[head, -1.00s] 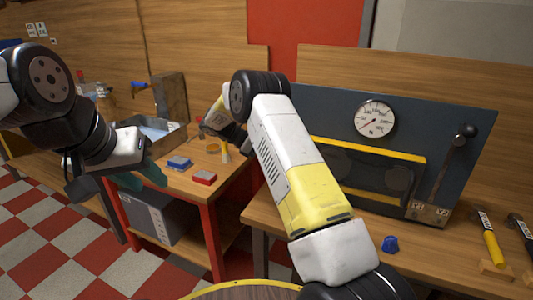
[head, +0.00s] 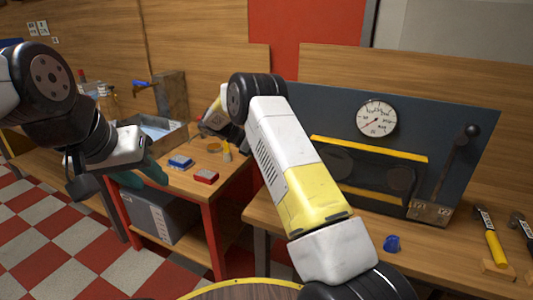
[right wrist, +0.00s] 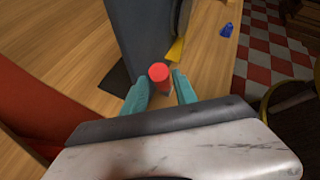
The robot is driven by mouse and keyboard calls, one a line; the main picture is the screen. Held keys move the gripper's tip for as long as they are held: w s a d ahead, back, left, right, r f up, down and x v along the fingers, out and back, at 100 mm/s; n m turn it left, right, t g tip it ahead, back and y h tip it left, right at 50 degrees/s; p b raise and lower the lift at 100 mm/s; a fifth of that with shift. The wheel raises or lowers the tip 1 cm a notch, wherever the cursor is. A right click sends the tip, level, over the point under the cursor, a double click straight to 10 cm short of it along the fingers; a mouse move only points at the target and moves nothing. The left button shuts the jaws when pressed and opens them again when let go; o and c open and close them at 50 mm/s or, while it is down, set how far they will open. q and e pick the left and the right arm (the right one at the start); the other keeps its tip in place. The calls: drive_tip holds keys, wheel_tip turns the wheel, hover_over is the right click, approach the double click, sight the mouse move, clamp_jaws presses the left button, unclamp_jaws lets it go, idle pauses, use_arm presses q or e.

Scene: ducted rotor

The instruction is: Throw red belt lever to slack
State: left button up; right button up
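A red cylindrical knob (right wrist: 159,72), probably the red lever's end, stands between the teal fingers of my right gripper (right wrist: 160,88) in the right wrist view. The fingers are apart, one on either side of it; I cannot tell whether either touches it. In the head view my right arm hides this gripper and the red knob. The dark belt panel (head: 310,105) carries a gauge (head: 377,118) and, at its right, a lever with a black knob (head: 472,130). My left gripper (head: 145,177) hangs empty at left, its teal fingers apart.
A blue part (head: 392,243) lies on the bench before the panel, with a yellow-handled hammer (head: 493,245) at right. The left red-legged table holds a blue block (head: 180,162), a red block (head: 206,176) and a tray (head: 160,132).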

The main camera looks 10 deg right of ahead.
drive_tip(key=v, duration=0.7)
drive_tip(key=shift+a, duration=0.2)
drive_tip(key=shift+r, duration=0.1)
drive_tip(key=s+d+r+m+t+y, duration=0.1)
drive_tip(key=s+d+r+m+y, duration=0.25)
drive_tip(key=s+r, duration=0.35)
drive_tip(key=s+d+r+m+t+y, duration=0.1)
drive_tip(key=s+d+r+m+y, duration=0.25)
drive_tip(key=s+r, duration=0.35)
drive_tip(key=s+a+m+t+y, duration=0.1)
drive_tip(key=s+m+t+y, duration=0.2)
drive_tip(key=s, duration=0.8)
drive_tip(key=s+a+m+t+y, duration=0.2)
drive_tip(key=s+m+t+y, duration=0.1)
drive_tip(key=s+m, duration=0.5)
drive_tip(key=s+r, duration=0.1)
drive_tip(key=s, duration=0.1)
drive_tip(key=shift+s+y, duration=0.3)
drive_tip(key=shift+s, duration=0.05)
